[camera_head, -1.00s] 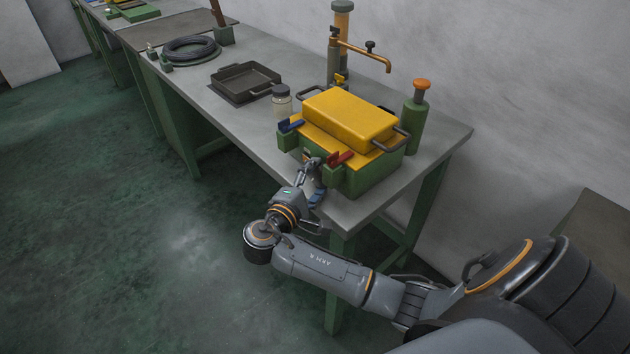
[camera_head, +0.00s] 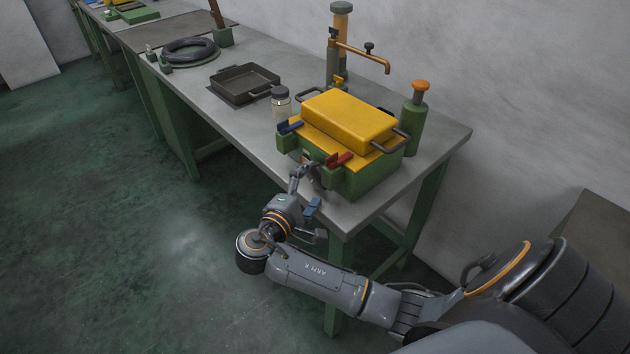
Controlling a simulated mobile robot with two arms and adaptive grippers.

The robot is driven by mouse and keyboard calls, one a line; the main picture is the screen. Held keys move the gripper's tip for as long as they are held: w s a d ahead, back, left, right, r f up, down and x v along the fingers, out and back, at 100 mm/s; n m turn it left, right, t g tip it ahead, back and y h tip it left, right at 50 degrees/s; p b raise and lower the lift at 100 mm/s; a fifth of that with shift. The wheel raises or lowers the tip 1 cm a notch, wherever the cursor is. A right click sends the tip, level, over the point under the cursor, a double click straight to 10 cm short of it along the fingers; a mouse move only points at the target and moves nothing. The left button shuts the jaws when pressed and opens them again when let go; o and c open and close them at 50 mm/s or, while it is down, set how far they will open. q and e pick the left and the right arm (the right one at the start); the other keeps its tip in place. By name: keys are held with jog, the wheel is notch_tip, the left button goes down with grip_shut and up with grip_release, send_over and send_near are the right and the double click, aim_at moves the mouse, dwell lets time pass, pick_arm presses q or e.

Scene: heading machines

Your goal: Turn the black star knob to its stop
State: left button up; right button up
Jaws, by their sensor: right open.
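The green machine box (camera_head: 368,180) with a yellow lid (camera_head: 348,118) stands on the bench's near right end. It has a blue lever (camera_head: 289,127) and a red lever (camera_head: 339,160) at its front. I cannot make out a black star knob for certain on the front face; my right gripper covers part of that face. My right gripper (camera_head: 303,174) is open, in front of the box between and below the two levers. Whether it touches anything there is too small to tell. My left gripper is not in view.
The grey bench (camera_head: 240,120) carries a dark tray (camera_head: 244,83), a lidded jar (camera_head: 281,104), a black coil (camera_head: 190,49), a green bottle with an orange top (camera_head: 416,118) and a post with a brass arm (camera_head: 362,52). The floor left of the bench is clear.

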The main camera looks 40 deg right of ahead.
jog(key=v, duration=0.6)
